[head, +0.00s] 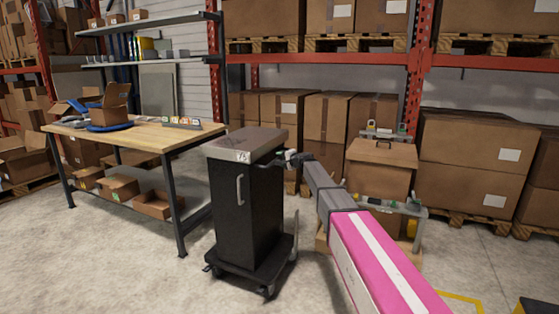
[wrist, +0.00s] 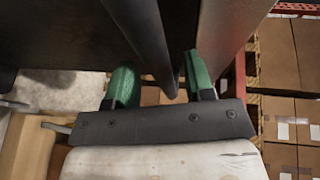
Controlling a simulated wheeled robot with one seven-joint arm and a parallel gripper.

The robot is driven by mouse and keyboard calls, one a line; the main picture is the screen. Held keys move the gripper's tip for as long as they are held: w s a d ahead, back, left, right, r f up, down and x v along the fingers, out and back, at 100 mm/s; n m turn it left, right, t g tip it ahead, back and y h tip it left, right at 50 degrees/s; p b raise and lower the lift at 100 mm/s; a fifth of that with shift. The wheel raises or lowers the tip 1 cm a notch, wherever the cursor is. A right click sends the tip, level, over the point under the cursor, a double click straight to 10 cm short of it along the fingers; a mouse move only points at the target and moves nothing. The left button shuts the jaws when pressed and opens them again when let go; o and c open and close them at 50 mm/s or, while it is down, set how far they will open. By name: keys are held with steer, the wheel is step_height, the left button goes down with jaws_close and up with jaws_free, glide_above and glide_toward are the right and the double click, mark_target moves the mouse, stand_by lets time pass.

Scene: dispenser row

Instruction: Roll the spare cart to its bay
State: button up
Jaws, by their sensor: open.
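The cart (head: 245,205) is a black cabinet with a grey top and an upright pale handle on its front. It stands upright on a wheeled base, in front of the workbench's right end. My gripper (head: 288,160) is at the cart's upper right side, just below its top; it is small and partly hidden there. In the wrist view my gripper (wrist: 160,82) shows two green fingers standing apart. A dark bar (wrist: 152,40) runs between the fingers; I cannot tell whether either finger touches it.
A workbench (head: 130,138) with boxes stands left of the cart. Stacked cartons (head: 470,165) on pallets fill the red racks behind. A small trolley (head: 415,210) with a carton stands right of the cart, behind my arm. Yellow floor marking (head: 460,298) shows at lower right. The front floor is clear.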

steer(key=shift+x, duration=0.85)
